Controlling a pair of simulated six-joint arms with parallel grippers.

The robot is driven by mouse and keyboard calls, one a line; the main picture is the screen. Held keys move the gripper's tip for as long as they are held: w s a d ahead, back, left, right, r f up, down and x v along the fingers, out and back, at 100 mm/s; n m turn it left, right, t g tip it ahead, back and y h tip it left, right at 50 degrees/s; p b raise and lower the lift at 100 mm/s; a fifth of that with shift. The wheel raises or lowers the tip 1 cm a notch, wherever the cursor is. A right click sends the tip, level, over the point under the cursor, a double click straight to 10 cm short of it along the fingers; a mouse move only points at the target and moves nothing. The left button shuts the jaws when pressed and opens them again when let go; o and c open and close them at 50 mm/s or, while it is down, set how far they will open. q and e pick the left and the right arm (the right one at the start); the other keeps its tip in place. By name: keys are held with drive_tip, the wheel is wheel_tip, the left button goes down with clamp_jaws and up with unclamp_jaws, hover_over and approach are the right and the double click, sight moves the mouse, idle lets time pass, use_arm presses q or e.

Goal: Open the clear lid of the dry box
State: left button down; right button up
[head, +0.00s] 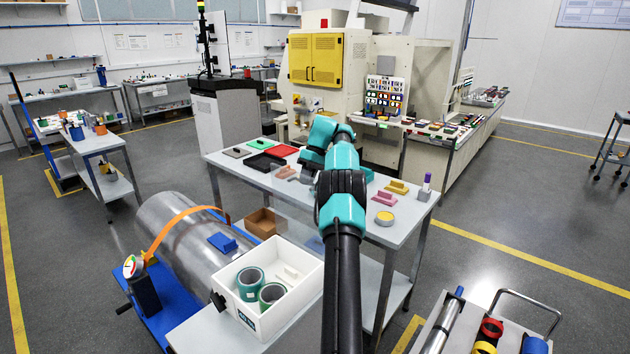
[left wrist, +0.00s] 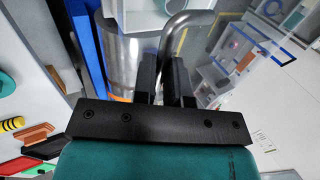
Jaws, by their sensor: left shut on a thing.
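A white open-topped box (head: 309,287) with a dark label on its front stands at the lower middle of the head view. Green rolls (head: 250,281) and a small pale bar (head: 289,271) show within its rim. I cannot clearly make out the clear lid's edges or its angle. My left arm rises beside the box; its gripper's fingertips are hidden in the head view. In the left wrist view, my left gripper (left wrist: 168,82) is shut on a curved grey handle (left wrist: 187,18). The handle's far end and what it joins are unclear. My right gripper is not in view.
A grey table (head: 335,205) with trays and coloured blocks stands beyond the box. A large metal cylinder (head: 165,235) on a blue base lies to the left, with an orange strap. A cart (head: 430,335) is at the lower right. Open floor (head: 530,225) lies to the right.

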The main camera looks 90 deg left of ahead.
use_arm(q)
drive_tip(key=shift+w+a+f, duration=0.25)
drive_tip(key=shift+f, duration=0.25)
drive_tip(key=c, duration=1.5)
unclamp_jaws()
drive_tip(key=shift+a, duration=0.1)
drive_tip(key=o, duration=0.3)
drive_tip(key=shift+r, duration=0.15)
drive_tip(key=shift+o, duration=0.2)
drive_tip(key=shift+s+d+r, duration=0.15)
drive_tip(key=shift+d, duration=0.05)
